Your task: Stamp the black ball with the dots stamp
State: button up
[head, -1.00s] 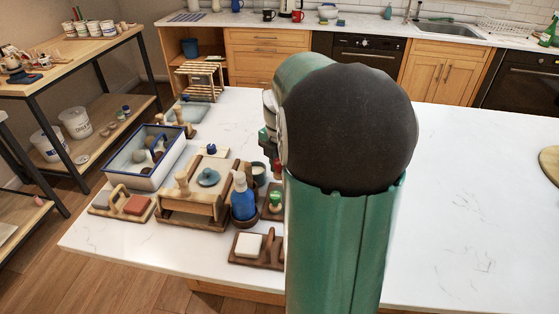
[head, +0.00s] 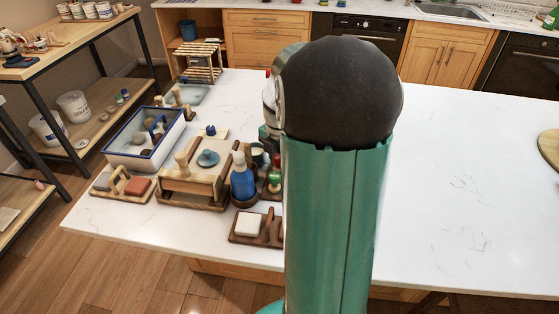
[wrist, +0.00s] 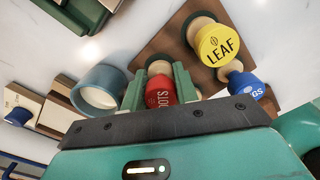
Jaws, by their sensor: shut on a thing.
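The dots stamp (wrist: 162,91) has a red top with "DOTS" partly readable and a pale wooden body. In the wrist view it sits between the two green fingers of my gripper (wrist: 160,93), which is shut on it. It is over a brown wooden stand (wrist: 178,42); I cannot tell whether it still touches it. A yellow "LEAF" stamp (wrist: 217,43) and a blue stamp ending in "GS" (wrist: 246,86) stand close on the right. In the head view my arm hides my gripper. I cannot pick out the black ball; a blue-rimmed tray (head: 112,153) holds several roundish lumps.
A teal cup (wrist: 97,88) stands just left of my gripper. In the head view a wooden box (head: 190,187), a blue bottle (head: 242,181) and a board with a white block (head: 248,223) crowd the left.

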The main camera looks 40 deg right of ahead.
jog(key=shift+f, duration=0.3)
jog(key=o, duration=1)
jog(key=shift+o, duration=0.2)
jog(key=shift+r, duration=0.1)
notch_tip(320, 180, up, 14)
jog(key=shift+f, duration=0.2)
